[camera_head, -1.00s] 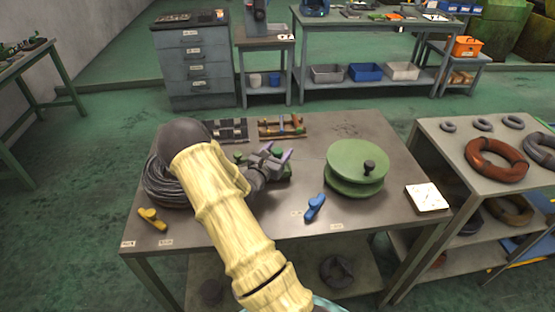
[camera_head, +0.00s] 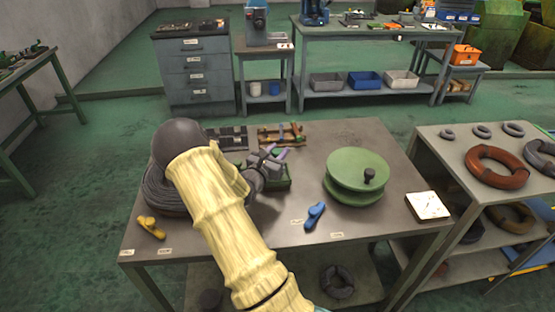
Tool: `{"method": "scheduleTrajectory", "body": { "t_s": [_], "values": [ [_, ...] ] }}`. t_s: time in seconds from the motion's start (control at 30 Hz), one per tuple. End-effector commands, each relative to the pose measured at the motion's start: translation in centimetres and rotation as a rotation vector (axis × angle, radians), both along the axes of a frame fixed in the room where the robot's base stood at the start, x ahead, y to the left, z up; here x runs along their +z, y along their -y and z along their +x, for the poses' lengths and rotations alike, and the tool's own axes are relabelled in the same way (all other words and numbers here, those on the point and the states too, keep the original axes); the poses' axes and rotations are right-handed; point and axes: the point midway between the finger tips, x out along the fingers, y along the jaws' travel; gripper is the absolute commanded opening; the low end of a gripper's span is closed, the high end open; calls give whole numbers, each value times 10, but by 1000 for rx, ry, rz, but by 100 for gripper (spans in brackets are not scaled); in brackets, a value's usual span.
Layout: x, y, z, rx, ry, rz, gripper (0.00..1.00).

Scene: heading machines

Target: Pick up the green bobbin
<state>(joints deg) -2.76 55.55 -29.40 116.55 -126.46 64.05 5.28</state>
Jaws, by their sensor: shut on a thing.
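A large green reel (camera_head: 357,163) with a dark knob stands to the right, apart from my gripper. My arm hides part of the bench's left side.
A blue tool (camera_head: 315,215) and a yellow tool (camera_head: 151,227) lie near the front edge. Racks of parts (camera_head: 283,136) stand at the back. A dark coil (camera_head: 160,190) is partly behind my arm. A white square plate (camera_head: 427,206) lies at the right corner.

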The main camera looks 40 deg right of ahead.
Motion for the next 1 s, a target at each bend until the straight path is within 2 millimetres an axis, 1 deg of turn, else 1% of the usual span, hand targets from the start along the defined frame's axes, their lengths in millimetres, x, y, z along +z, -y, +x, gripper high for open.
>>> {"method": "scheduleTrajectory", "body": {
  "t_s": [0.03,0.2,0.3,0.4,0.53,1.0],
  "values": [
    [12,0,0,0,6,-2,7],
    [42,0,0,0,6,-1,7],
    [56,0,0,0,5,-1,7],
    [64,0,0,0,2,0,7],
    [68,0,0,0,0,0,7],
    [67,0,0,0,0,-1,7]
  ]
}}
